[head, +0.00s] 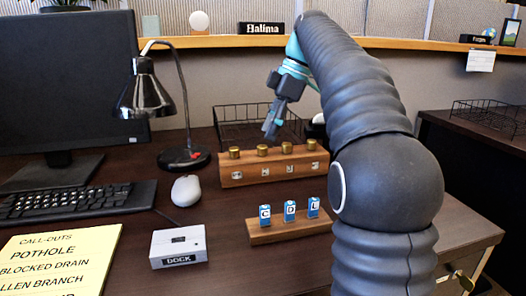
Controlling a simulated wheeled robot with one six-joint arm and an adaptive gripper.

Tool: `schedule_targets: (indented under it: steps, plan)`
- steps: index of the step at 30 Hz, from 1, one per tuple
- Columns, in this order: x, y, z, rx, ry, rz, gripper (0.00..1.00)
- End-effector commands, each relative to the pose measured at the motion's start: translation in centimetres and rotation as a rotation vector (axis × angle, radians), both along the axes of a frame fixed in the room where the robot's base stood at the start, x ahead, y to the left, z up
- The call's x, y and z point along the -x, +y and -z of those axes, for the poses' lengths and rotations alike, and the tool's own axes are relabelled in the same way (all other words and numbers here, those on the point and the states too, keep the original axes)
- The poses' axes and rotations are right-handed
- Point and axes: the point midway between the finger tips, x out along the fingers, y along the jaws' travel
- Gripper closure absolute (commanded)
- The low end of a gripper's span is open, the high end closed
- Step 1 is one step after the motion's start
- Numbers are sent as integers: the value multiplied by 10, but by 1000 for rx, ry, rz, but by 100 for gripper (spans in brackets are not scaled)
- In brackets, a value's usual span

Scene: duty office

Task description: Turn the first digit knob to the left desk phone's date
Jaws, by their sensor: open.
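A wooden block (240,172) stands on the dark desk with several brass knobs in a row on top. The leftmost knob (234,153) stands clear of my gripper. Small pale plates with marks sit on the block's front face, too small to read. My gripper (270,132) is open and points down above the row, close to the second knob (262,150) from the left in the picture. No desk phone can be made out clearly. A dark and white object (317,119) behind my arm is mostly hidden.
A wooden rack (262,238) with three blue lettered blocks stands in front. A small box marked DOCK (178,248), a white mouse (185,190), a keyboard (78,197) and a black lamp (146,98) lie left. A wire tray (229,113) stands behind.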

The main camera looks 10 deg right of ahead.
Motion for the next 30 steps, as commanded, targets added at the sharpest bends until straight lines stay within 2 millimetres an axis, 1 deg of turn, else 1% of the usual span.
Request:
schedule_targets:
  steps: [1,3,7,12,20,21,23,24,26,27,30]
  plan:
    - [0,4,11,0,1,-1,50]
    - [0,8,20,0,1,-2,50]
    - [-2,14,32,0,0,-2,50]
    - [-2,17,38,0,-1,-2,50]
    - [-2,17,39,0,-1,-2,50]
    - [-2,17,39,0,-1,-2,55]
    - [-2,17,39,0,-1,-2,70]
    - [-2,17,39,0,-1,-2,80]
    - [-2,17,39,0,0,-1,95]
    - [-2,17,39,0,0,-1,100]
    - [-2,17,39,0,0,-1,100]
